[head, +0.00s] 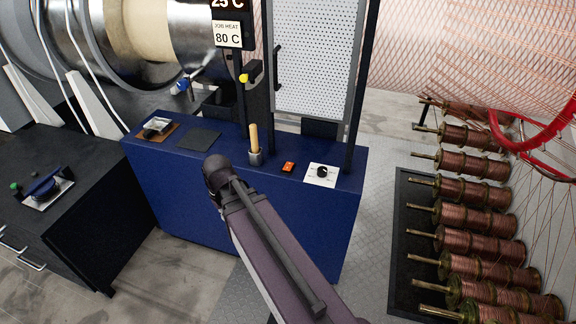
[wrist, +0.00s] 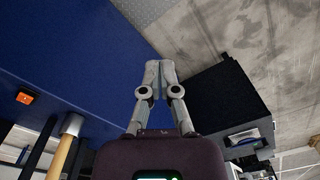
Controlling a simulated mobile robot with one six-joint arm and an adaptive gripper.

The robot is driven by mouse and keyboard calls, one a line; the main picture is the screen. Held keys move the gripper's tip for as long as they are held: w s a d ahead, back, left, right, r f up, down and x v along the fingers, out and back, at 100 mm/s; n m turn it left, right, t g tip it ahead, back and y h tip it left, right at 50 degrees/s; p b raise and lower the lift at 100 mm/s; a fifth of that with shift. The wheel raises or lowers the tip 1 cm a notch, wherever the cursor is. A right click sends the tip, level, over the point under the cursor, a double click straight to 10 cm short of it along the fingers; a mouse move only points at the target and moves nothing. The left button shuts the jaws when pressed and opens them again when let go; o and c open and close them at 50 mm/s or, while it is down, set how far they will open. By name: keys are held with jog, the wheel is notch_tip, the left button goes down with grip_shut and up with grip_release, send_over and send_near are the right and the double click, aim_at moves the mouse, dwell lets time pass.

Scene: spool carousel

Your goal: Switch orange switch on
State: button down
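The orange switch (head: 288,167) is a small rocker on the top of the blue cabinet (head: 270,208), between a wooden-handled tool in a cup and a white dial plate. It also shows at the left of the wrist view (wrist: 25,97); whether it is on or off cannot be told. My gripper (wrist: 158,66) is empty, its two fingertips together, in front of the blue cabinet's face in the wrist view and well to the side of the switch. In the head view my arm crosses in front of the cabinet, and the gripper cannot be made out.
The wooden handle (head: 254,138) stands upright left of the switch, and the dial plate (head: 321,174) lies to its right. A dark pad (head: 199,139) lies further left. A black cabinet (head: 90,225) stands at left. Copper spools (head: 480,215) line the right.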

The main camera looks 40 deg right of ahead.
jog(key=w+d+n, duration=0.2)
jog(key=w+d, duration=0.5)
jog(key=d, duration=0.2)
jog(key=n+t+y+b, duration=0.2)
jog(key=n, duration=0.3)
send_near(286, 168)
jog(key=v, duration=0.2)
jog(key=shift+s+d+r, duration=0.1)
jog(key=shift+s+r, duration=0.15)
jog(key=shift+s, duration=0.1)
jog(key=shift+f, duration=0.1)
jog(key=b+x, duration=0.9)
jog(key=shift+w+f, duration=0.2)
jog(key=shift+f, duration=0.15)
